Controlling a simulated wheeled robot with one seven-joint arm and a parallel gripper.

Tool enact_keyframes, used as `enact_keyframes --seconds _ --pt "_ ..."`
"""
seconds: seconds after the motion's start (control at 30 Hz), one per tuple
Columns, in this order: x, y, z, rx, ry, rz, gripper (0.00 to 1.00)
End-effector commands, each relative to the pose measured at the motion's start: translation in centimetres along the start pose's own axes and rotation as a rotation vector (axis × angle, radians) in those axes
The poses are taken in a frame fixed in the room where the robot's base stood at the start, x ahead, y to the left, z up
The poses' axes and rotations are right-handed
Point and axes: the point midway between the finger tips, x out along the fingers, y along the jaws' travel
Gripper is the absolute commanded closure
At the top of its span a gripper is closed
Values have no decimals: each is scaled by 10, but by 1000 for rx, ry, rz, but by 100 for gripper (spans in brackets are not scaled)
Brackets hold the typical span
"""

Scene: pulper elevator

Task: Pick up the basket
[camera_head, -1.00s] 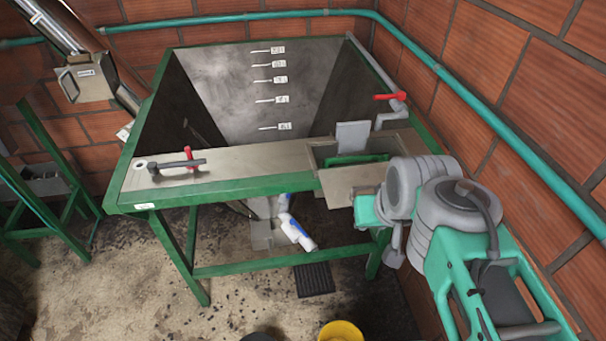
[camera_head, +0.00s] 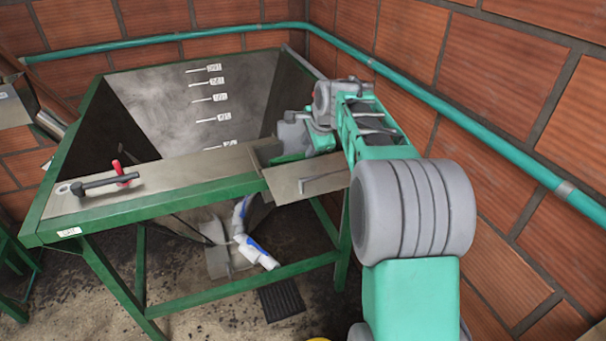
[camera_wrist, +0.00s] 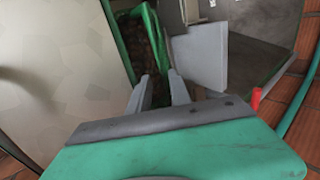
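A green-rimmed box-like thing with dark brown inside (camera_wrist: 124,24) shows at the top of the wrist view; it may be the basket, but I cannot be sure. In the head view a bit of green (camera_head: 290,158) shows in the opening at the right end of the metal hopper (camera_head: 165,90). My gripper (camera_wrist: 158,92) has its two grey fingers apart, pointing at the green rim. I cannot tell whether they touch it. In the head view my arm covers part of that opening.
A grey plate (camera_wrist: 200,58) stands close beyond the right finger. A flat metal cover (camera_head: 300,180) juts out below my arm. A red-handled valve (camera_head: 120,172) is on the hopper's ledge. A teal pipe (camera_head: 440,105) runs along the brick wall at right.

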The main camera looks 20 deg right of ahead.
Motion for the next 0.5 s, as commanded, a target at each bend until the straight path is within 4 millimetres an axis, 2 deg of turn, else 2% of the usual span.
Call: enact_keyframes --seconds 0.33,0.5 --pt "54 -1 4 -3 0 4 76" --pt "62 -1 3 -4 1 0 76"
